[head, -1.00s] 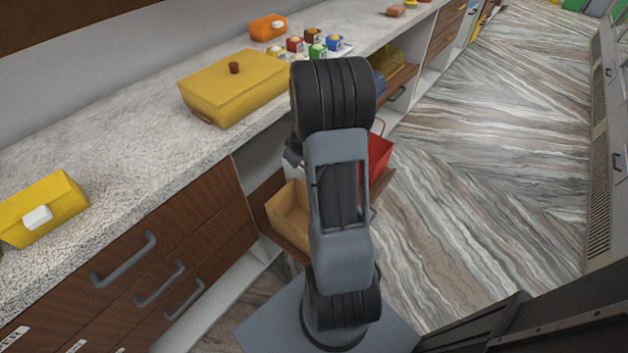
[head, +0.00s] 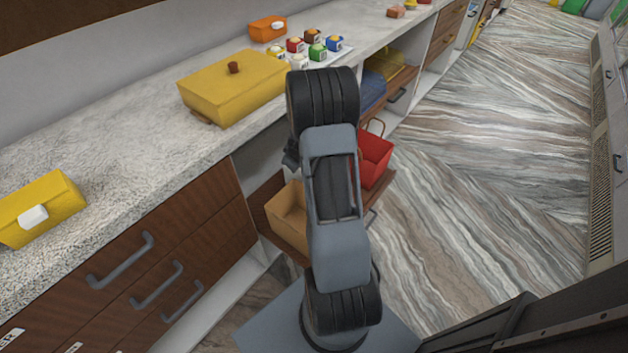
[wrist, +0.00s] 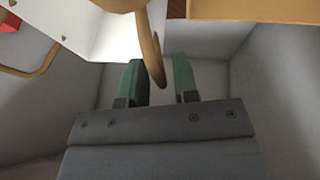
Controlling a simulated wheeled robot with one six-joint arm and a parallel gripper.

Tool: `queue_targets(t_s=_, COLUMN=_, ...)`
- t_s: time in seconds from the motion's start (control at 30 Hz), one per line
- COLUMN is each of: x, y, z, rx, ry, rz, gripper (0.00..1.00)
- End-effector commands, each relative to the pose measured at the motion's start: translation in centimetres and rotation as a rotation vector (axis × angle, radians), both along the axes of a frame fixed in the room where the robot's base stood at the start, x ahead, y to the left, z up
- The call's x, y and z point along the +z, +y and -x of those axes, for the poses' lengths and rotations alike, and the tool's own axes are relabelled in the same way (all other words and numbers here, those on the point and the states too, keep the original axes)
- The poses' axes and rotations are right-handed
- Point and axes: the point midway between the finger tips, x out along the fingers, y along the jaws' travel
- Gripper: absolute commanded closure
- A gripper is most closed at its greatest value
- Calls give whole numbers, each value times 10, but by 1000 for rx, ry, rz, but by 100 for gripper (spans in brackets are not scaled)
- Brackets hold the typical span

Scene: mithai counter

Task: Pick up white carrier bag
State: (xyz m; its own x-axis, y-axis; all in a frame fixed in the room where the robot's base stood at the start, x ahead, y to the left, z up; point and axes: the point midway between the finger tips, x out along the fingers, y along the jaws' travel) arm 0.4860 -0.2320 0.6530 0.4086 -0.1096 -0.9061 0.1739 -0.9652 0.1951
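The white carrier bag (wrist: 105,32) shows at the top left of the wrist view, with a tan looped handle (wrist: 158,68). In the head view my arm hides it. My gripper (wrist: 160,80) has two green fingers standing apart. The lower end of the handle shows between the fingertips in the picture. I cannot tell whether it touches either finger. The fingers are not closed on it.
A tan bag (head: 288,217) and a red bag (head: 374,160) stand in the pulled-out drawer on either side of my arm. The counter above holds a yellow box (head: 232,88) and small coloured boxes. The floor at right is clear.

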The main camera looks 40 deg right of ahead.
Motion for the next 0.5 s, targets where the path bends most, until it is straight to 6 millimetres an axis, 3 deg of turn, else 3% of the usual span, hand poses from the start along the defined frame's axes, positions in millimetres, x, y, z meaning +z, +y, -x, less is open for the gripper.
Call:
queue_targets(t_s=0.27, x=0, y=0, z=0, rx=0, ry=0, rz=0, gripper=99)
queue_targets(t_s=0.5, x=0, y=0, z=0, rx=0, ry=0, rz=0, gripper=100)
